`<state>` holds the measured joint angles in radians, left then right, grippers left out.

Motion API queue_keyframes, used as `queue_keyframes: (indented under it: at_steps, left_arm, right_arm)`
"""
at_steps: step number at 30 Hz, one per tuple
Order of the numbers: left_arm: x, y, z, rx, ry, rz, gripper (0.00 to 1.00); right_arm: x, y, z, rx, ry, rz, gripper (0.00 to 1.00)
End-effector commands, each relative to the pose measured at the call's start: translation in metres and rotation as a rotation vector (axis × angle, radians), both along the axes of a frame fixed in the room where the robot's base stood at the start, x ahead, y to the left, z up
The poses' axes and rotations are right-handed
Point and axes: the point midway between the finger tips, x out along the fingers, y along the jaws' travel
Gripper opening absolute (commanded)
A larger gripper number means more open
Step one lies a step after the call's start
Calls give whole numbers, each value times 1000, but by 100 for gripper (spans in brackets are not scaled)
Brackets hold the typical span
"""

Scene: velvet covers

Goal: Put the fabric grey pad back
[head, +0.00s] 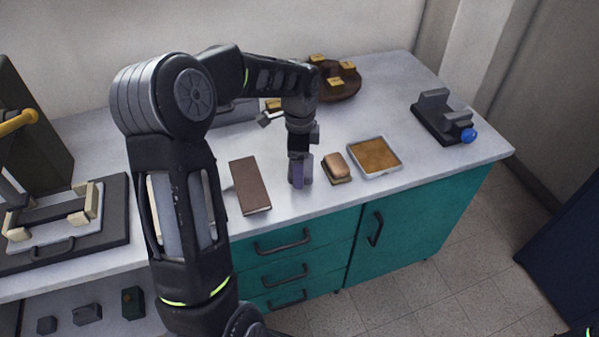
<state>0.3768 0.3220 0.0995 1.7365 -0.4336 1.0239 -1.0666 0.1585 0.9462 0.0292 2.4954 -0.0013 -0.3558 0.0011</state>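My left arm reaches over the worktop, and its gripper (300,172) points down between a brown book-like block and a small sponge-like block. A thin purple-grey piece (298,172) shows at the fingertips; I cannot tell if it is a held pad or part of the fingers. The finger gap is too small to judge. I cannot clearly identify the fabric grey pad. A flat grey item (235,113) lies at the back, partly hidden by my arm. My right gripper is not in view.
The brown block (249,186) lies left of the gripper. The pink-brown block (337,167) and a shallow tray (375,157) lie right. A round brown board (337,82) with yellow blocks stands behind; a dark stand (443,117) with a blue ball is far right.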

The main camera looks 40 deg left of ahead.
Motion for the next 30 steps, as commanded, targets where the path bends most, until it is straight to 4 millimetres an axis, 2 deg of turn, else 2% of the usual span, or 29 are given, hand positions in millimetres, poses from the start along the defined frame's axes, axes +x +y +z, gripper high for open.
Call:
queue_keyframes:
  at_steps: [7,19,20,27,30]
  left_arm:
    - [-1,0,-31,-2,3,0,37]
    - [0,0,-37,-1,1,0,37]
    - [0,0,-37,-1,1,0,82]
    - [0,0,-36,-1,1,0,100]
    - [0,0,-36,-1,1,0,100]
  right_arm:
    - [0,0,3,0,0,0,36]
    - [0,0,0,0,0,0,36]
    - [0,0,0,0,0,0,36]
    - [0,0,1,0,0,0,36]
    - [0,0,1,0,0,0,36]
